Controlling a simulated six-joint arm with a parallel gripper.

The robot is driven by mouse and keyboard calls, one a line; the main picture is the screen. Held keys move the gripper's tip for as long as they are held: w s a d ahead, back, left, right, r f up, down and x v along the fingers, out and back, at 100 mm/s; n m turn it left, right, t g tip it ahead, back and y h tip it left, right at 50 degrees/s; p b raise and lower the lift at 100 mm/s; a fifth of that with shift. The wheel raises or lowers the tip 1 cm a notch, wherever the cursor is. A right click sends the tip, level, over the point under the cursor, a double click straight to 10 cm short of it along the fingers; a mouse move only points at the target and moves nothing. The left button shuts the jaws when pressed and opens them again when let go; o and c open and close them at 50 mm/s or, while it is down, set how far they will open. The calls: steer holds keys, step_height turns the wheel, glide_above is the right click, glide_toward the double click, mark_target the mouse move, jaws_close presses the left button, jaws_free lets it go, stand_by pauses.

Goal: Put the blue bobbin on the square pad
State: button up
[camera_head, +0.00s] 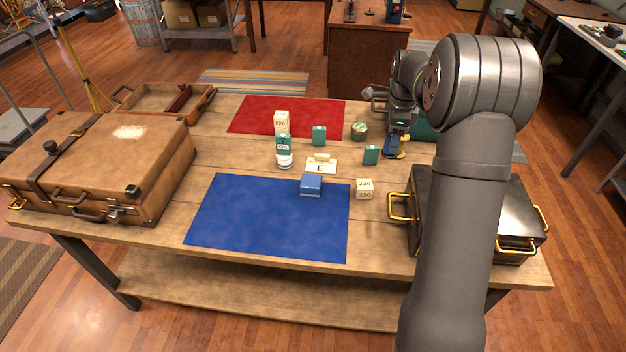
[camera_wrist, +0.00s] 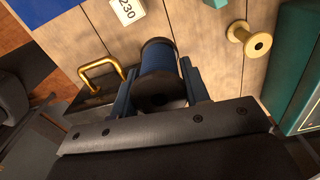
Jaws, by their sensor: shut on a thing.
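The blue bobbin (camera_wrist: 158,57) sits between the two blue fingers of my gripper (camera_wrist: 159,70) in the wrist view, with a dark flange towards the camera. My gripper is shut on it. In the head view my gripper (camera_head: 392,146) is low over the right part of the table, left of my large arm link; the bobbin is hard to tell from the fingers there. I cannot tell which surface is the square pad: a blue mat (camera_head: 268,222), a red mat (camera_head: 265,117) and a small white card marked E (camera_head: 321,168) lie on the table.
A dark case with brass handles (camera_head: 423,192) is at the right front. Small boxes, a bottle (camera_head: 284,156), a blue block (camera_head: 311,186) and number cubes (camera_head: 364,188) fill the middle. A brown suitcase (camera_head: 125,160) is at left.

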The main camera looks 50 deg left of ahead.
steer(key=s+a+r, duration=0.2)
steer(key=s+a, duration=0.1)
steer(key=s, duration=0.9)
glide_toward(312, 180)
steer(key=shift+s+d+n, duration=0.1)
steer(key=shift+n, duration=0.3)
steer(key=shift+f, duration=1.9)
steer(key=shift+f, duration=0.2)
steer(key=o, duration=1)
steer(key=shift+c, duration=0.2)
steer(key=shift+r, duration=0.1)
